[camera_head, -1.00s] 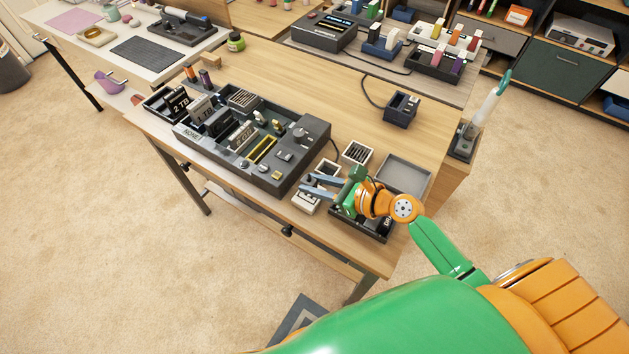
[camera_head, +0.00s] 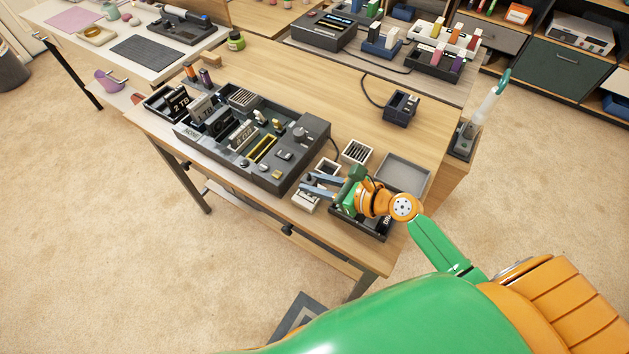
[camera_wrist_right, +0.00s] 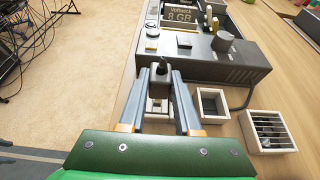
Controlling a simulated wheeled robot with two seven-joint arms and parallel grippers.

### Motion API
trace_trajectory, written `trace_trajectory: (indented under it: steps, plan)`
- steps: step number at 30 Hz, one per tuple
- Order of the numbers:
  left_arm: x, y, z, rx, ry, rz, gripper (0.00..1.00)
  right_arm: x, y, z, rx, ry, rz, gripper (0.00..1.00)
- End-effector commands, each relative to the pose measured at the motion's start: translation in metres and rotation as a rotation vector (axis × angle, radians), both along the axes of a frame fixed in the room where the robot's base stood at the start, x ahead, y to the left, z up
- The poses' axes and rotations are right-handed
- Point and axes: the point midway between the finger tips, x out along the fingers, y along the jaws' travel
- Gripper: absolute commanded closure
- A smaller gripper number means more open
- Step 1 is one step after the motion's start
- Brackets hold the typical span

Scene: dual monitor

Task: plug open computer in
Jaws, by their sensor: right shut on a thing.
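The open computer is a dark grey console (camera_head: 300,150) with slots, knobs and labelled modules, on the wooden table. It also shows at the top of the wrist view (camera_wrist_right: 215,65). My right gripper (camera_head: 307,185) is at the console's near right corner. In the wrist view its two blue-grey fingers (camera_wrist_right: 160,72) are shut on a small dark plug-like piece (camera_wrist_right: 161,69). A small white box with a recess (camera_wrist_right: 157,104) shows between the fingers, below that piece; I cannot tell whether they touch. My left gripper is not in view.
Two open white boxes, one empty (camera_wrist_right: 212,103) and one slatted (camera_wrist_right: 267,131), stand beside the gripper. A shallow grey tray (camera_head: 405,174) lies to the right, and a dark blue socket block (camera_head: 401,107) with a cable stands behind. The table's middle is clear.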

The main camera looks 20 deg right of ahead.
Motion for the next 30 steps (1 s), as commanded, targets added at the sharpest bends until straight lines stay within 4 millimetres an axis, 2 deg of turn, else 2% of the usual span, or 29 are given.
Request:
trace_trajectory:
  steps: [30]
  plan:
    - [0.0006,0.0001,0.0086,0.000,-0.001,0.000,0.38,0.0002,0.0000,0.0002,0.001,-0.001,0.000,1.00]
